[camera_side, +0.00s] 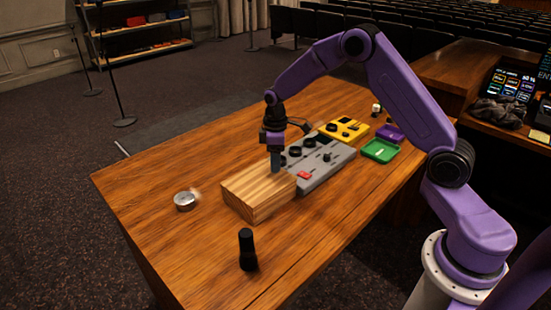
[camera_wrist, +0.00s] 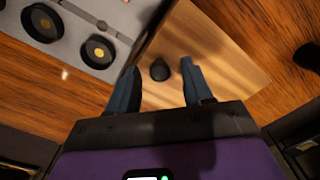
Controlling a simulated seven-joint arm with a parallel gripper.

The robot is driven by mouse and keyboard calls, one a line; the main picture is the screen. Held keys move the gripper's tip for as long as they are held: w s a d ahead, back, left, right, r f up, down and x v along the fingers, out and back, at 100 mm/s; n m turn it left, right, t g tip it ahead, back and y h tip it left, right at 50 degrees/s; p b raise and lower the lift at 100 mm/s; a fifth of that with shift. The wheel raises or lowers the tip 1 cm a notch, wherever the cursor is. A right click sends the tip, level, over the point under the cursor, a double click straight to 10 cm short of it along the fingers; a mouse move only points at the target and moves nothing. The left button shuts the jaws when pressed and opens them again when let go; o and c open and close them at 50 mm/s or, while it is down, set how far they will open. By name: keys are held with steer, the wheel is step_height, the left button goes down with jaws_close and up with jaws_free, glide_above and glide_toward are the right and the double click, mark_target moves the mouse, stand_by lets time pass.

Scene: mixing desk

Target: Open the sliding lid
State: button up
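A light striped wooden box (camera_side: 250,197) sits on the table, and its flat top looks like the lid. The wrist view shows this wooden top (camera_wrist: 222,48) with a small dark round knob (camera_wrist: 160,70) on it. My gripper (camera_side: 275,167) points down over the box's far right part. In the wrist view its two blue-grey fingers (camera_wrist: 160,72) are apart, one on each side of the knob, with a visible gap to it. The knob is hidden in the side view. Whether the lid has slid at all cannot be told.
A grey panel with knobs (camera_side: 330,165) stands close behind and right of the box. Beyond are a yellow device (camera_side: 343,129), a green tray (camera_side: 380,151) and a purple item (camera_side: 391,132).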

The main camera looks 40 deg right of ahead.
jaws_close()
glide_toward(246, 189)
step_height(246, 189, down, 5)
steer(key=shift+w+f, duration=0.1)
steer(key=shift+f, duration=0.1)
steer(key=shift+o, duration=0.3)
jaws_free()
step_height(246, 189, up, 17)
steer(key=shift+r, duration=0.2)
